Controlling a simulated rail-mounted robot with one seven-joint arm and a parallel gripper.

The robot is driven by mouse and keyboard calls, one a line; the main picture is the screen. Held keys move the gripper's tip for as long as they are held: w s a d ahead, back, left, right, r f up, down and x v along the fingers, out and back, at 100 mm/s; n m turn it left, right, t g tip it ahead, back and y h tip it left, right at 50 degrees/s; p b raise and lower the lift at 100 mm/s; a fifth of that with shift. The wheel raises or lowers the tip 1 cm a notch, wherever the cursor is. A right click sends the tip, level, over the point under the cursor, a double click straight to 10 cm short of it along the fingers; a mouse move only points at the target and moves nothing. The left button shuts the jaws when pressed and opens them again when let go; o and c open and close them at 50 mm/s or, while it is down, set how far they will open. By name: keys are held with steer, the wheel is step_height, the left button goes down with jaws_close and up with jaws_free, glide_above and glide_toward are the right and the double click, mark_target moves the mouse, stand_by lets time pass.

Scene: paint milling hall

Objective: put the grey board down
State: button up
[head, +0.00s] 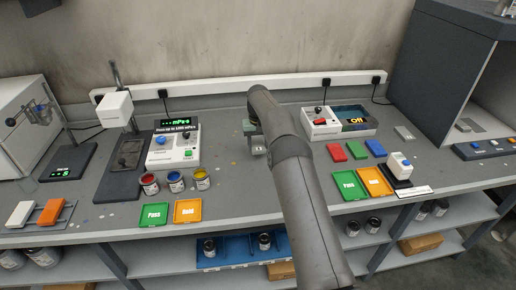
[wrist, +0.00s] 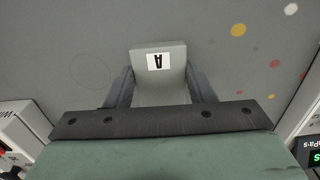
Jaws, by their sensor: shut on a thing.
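The grey board (wrist: 160,92) has a white label with a black letter A, which appears upside down in the wrist view. My gripper (wrist: 160,78) is shut on it, with one dark finger on each side. In the head view, my gripper (head: 254,135) is over the middle of the bench, partly hidden by my arm, and a pale bit of the board (head: 259,150) shows below it. I cannot tell whether the board touches the bench top (head: 240,170).
Left stand the viscosity meter (head: 172,150), open paint cans (head: 175,182) and a green Pass mat (head: 153,215) and orange Hold mat (head: 188,210). Right are a control box (head: 322,124), coloured boards (head: 357,150) and another grey plate (head: 404,132). Bare bench lies left of my gripper.

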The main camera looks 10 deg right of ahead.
mark_target(258, 146)
steer(key=shift+w+f+p, duration=0.1)
steer(key=shift+f+p, duration=0.2)
steer(key=shift+f, duration=1.35)
steer(key=shift+f, duration=0.25)
steer(key=o, duration=1.1)
steer(key=shift+c, duration=0.2)
steer(key=shift+r, duration=0.15)
